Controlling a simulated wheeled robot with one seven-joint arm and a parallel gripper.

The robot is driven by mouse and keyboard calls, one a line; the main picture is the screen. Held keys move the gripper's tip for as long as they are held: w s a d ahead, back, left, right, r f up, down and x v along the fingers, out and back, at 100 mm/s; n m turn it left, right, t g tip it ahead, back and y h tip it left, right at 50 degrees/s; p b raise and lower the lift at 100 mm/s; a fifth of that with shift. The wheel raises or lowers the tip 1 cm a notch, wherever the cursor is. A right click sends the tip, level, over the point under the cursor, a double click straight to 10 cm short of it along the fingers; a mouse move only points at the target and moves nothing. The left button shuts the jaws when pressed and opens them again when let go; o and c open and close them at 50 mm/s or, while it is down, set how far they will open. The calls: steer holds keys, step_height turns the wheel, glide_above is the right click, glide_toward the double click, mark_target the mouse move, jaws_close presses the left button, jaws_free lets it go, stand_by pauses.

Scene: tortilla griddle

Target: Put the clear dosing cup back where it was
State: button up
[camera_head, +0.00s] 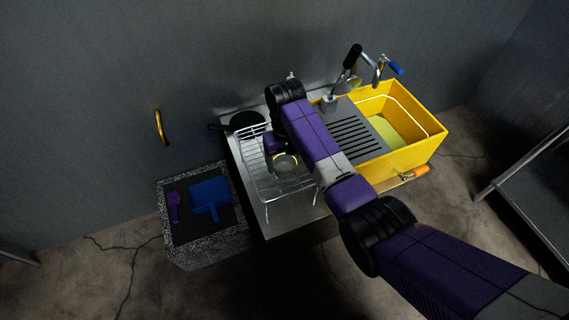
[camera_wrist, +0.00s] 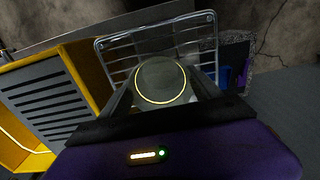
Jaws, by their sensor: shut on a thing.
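The clear dosing cup (camera_wrist: 161,73) sits between the two dark fingers of my gripper (camera_wrist: 162,92) in the wrist view. It is round and see-through, with a thin pale yellow ring. My gripper is shut on it. In the head view the cup (camera_head: 285,165) shows as a small round clear shape over the wire rack (camera_head: 262,184), beside my arm. The rack's bars also show behind the cup in the wrist view (camera_wrist: 112,60). I cannot tell whether the cup touches the rack. My arm hides part of the rack and most of the gripper in the head view.
A yellow sink (camera_head: 425,146) with a grey slatted drainboard (camera_head: 352,130) and a tap (camera_head: 379,68) stands right of the rack. A black pan (camera_head: 246,120) lies behind the rack. A speckled bin (camera_head: 203,250) with a blue dustpan-like item (camera_head: 210,193) stands left.

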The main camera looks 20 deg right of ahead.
steer(key=shift+f, duration=0.15)
steer(key=o, duration=1.5)
step_height(320, 180, up, 12)
steer(key=shift+r+p, duration=0.15)
steer(key=shift+p, duration=0.15)
